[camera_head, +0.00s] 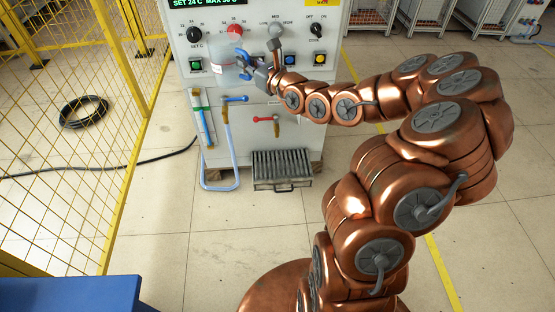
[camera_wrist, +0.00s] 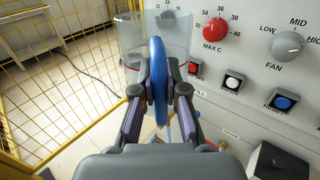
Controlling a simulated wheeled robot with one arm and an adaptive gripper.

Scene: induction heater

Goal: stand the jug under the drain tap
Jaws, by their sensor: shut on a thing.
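A clear jug (camera_head: 222,66) with a blue handle hangs in front of the panel of a white machine, at upper centre left in the head view. My gripper (camera_head: 248,70) is shut on the blue handle. In the wrist view the blue handle (camera_wrist: 158,75) stands between my fingers, with the clear jug wall (camera_wrist: 126,38) beyond. The jug is in the air, above a tap with a blue lever (camera_head: 237,99). A tap with a red lever (camera_head: 265,119) sits lower right on the machine front. I cannot read which is the drain tap.
A slatted grey tray (camera_head: 282,170) sits low at the machine front, below the red lever. A blue hose and sight tube (camera_head: 226,150) run down beside it. Yellow mesh fencing (camera_head: 123,80) stands left, and a blue surface (camera_head: 70,294) lies near left.

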